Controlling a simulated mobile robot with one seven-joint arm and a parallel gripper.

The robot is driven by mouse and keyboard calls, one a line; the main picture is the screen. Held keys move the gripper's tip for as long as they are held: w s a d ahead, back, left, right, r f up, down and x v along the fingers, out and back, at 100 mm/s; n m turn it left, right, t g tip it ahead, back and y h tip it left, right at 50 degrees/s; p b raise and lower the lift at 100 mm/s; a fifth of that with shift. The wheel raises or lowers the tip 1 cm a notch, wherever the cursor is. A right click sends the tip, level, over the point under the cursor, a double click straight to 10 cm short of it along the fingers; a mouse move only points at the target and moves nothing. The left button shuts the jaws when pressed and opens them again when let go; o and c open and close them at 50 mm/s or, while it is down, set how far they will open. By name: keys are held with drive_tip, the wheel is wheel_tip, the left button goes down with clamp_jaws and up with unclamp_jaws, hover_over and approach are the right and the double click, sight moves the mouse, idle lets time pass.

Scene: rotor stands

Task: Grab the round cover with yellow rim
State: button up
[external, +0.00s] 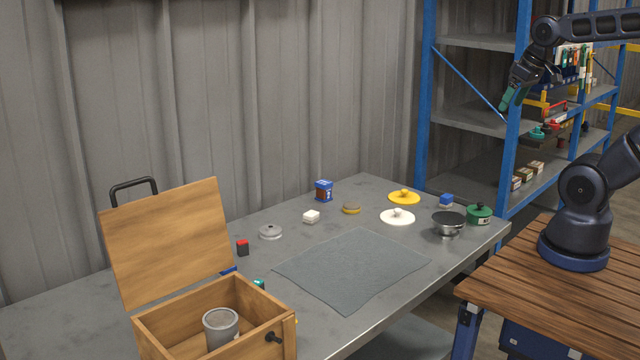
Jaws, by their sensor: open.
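Several round, lid-like things lie on the grey table (215,262). A small low round piece (351,208) has a yellow edge and a darker top. A flat yellow disc with a knob (404,198) lies to its right, and a white disc with a knob (397,217) lies in front of that. From this view I cannot tell for certain which one is the cover with the yellow rim. My gripper (511,97) is open, high at the upper right before the shelf, well away from all of them and touching none.
A grey mat (350,270) lies mid-table. An open wooden box (170,325) holds a grey can. Blue shelving (424,95) rises behind.

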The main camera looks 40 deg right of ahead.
drive_tip(key=shift+w, duration=0.1)
drive_tip(key=n+g, duration=0.5)
drive_tip(key=n, duration=1.2)
hover_over(352, 204)
wheel_tip(352, 204, down, 35)
drive_tip(key=shift+f, duration=4.95)
drive_tip(key=c, duration=1.1)
drive_tip(key=shift+c, duration=0.2)
